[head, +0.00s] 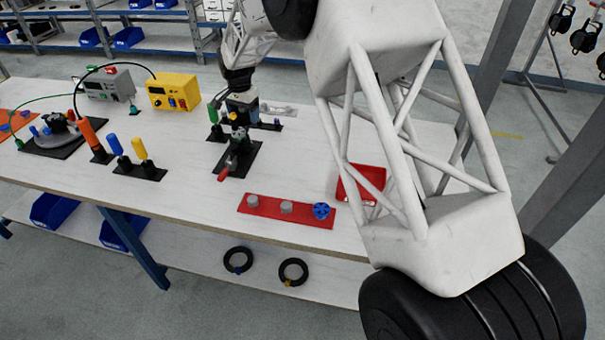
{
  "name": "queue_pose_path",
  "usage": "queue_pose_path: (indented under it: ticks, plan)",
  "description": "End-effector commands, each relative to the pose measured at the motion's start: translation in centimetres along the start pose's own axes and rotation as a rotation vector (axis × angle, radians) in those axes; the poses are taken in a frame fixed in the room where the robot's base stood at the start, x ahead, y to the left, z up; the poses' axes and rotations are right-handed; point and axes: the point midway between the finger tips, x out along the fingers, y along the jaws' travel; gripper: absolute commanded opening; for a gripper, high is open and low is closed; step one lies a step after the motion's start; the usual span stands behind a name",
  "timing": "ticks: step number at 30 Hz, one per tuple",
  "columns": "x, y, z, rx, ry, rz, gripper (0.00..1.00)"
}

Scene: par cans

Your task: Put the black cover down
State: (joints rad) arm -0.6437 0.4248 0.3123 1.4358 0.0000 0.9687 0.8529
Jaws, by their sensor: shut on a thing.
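My gripper (239,123) points down over the middle of the white table, above a black fixture plate (243,169) with a red-ended handle (224,173). It is shut on a small dark piece (239,132), which I take to be the black cover. The piece is tiny in this view and partly hidden by the fingers. I cannot tell whether it touches the fixture below.
A red strip (268,211) with grey knobs and a blue knob lies at the front, and a red tray (372,179) sits right, partly behind my arm. Coloured handles (139,149), a yellow box (173,92) and a grey box (106,86) stand left. Bare table lies between.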

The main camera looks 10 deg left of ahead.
Motion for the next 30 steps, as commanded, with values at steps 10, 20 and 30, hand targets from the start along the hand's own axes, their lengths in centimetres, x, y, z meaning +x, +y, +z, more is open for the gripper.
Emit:
queue_pose_path:
  ticks: [10, 20, 30]
  plan:
    - [1.4, 6.8, 0.0, 0.412, 0.000, 0.000, 0.57]
    - [2.8, 13.3, 0.7, 0.820, 0.000, 0.000, 0.57]
    - [4.2, 19.4, 1.9, 1.203, 0.000, 0.000, 0.57]
